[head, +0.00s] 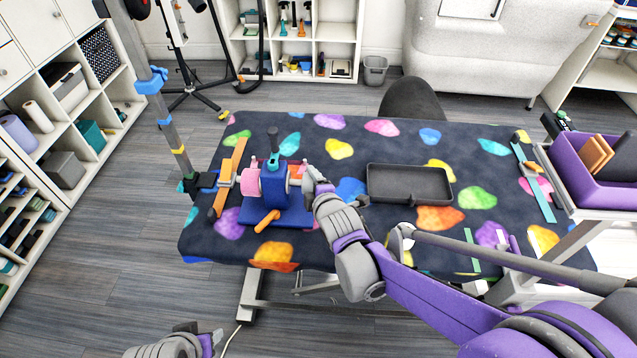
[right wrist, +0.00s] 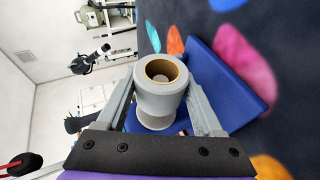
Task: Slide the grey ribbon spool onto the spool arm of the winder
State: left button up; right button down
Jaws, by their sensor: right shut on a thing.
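The winder (head: 280,206) is a blue stand on a blue base, with a pink roll (head: 250,182) at its left and an orange handle (head: 267,221) in front. My right gripper (head: 312,183) is close against the winder's right side. In the right wrist view the grey spool (right wrist: 160,98) sits between its two fingers, which are shut on it. The spool has a brown-rimmed bore facing that camera. The winder's blue base (right wrist: 225,72) shows behind it. The spool's far end is hidden, so I cannot tell whether it is around the spool arm. My left gripper (head: 203,341) is low at the left, partly cut off.
The winder stands on a table with a dark, colour-spotted cover (head: 340,150). A black tray (head: 408,184) lies to its right. An orange bar (head: 230,178) lies at its left. A purple bin (head: 590,175) stands at the table's right end.

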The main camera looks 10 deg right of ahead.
aim_at(303, 190)
jog(key=shift+a, duration=0.3)
jog(key=shift+w+a+p, duration=0.2)
jog(key=shift+a+p, duration=0.05)
jog(key=shift+a, duration=0.35)
jog(key=shift+w+a+p, duration=0.2)
jog(key=shift+a+p, duration=0.05)
jog(key=shift+a, duration=0.3)
jog(key=shift+f+b, duration=0.35)
jog(key=shift+f, duration=0.05)
grip_release()
jog(key=shift+s+r, duration=0.1)
